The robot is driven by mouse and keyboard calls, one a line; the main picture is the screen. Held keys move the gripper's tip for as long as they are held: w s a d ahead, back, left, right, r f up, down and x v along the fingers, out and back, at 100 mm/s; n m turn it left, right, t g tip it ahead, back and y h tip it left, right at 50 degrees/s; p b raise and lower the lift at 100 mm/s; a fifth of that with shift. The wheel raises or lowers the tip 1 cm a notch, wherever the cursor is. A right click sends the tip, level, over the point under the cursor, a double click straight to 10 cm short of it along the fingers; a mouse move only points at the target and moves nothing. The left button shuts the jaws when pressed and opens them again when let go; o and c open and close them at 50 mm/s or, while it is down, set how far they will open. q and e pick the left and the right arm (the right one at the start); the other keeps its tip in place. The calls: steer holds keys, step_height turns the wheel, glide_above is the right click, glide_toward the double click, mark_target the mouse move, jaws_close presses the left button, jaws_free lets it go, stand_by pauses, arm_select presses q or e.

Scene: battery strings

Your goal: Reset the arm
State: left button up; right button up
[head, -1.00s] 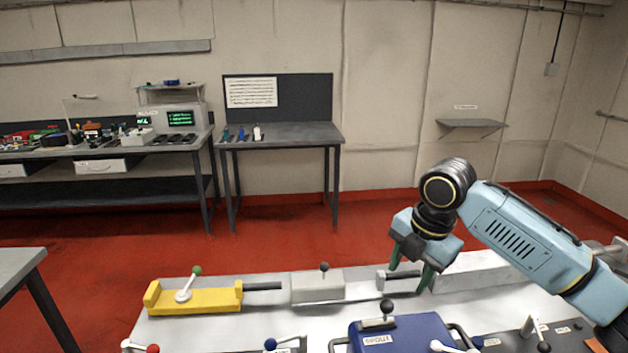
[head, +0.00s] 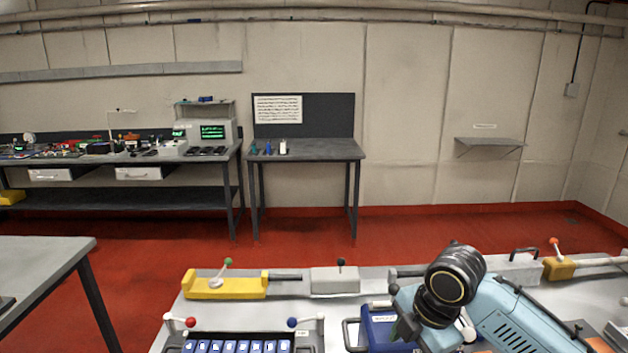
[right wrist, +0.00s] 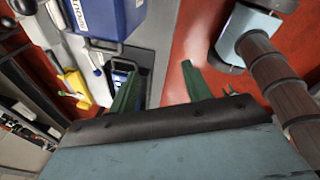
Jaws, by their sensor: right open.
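My right arm comes in from the right in the head view. Its gripper (head: 405,325) is low over the front right of the workbench (head: 178,315), partly hidden behind its own wrist and beside a blue case (head: 380,328). In the right wrist view, the green fingers of the gripper (right wrist: 160,88) are spread apart with nothing between them. A blue case (right wrist: 112,15) with a handle shows beyond them at the upper left. My left gripper is not in view.
A yellow fixture (head: 225,288) with a green-knobbed lever and a grey block (head: 335,280) line the bench's back edge. A tray of blue cells (head: 240,345) sits at the front. A grey table (head: 45,255) stands at left, with red floor between.

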steer(key=s+a+f+m+t+y, duration=0.15)
steer(key=s+a+f+m, duration=0.25)
steer(key=s+f+m, duration=0.45)
steer(key=s+d+f+m+h, duration=0.2)
steer(key=s+d+m, duration=0.35)
steer(key=s, duration=0.35)
steer(key=s+d+f+m+h, duration=0.15)
steer(key=s+d+m, duration=0.25)
steer(key=s+m, duration=0.4)
step_height(320, 180, down, 28)
steer(key=s+n+g+b, duration=0.1)
steer(key=s+n+b, duration=0.1)
steer(key=s+b, duration=0.15)
arm_select(q)
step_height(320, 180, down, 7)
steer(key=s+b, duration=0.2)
steer(key=b, duration=0.1)
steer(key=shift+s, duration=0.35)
arm_select(e)
steer(key=s+d+f+g, duration=0.1)
steer(key=s+d+f, duration=0.2)
steer(key=s+f, duration=1.2)
step_height(320, 180, down, 4)
steer(key=shift+s+r, duration=0.15)
steer(key=shift+s, duration=0.25)
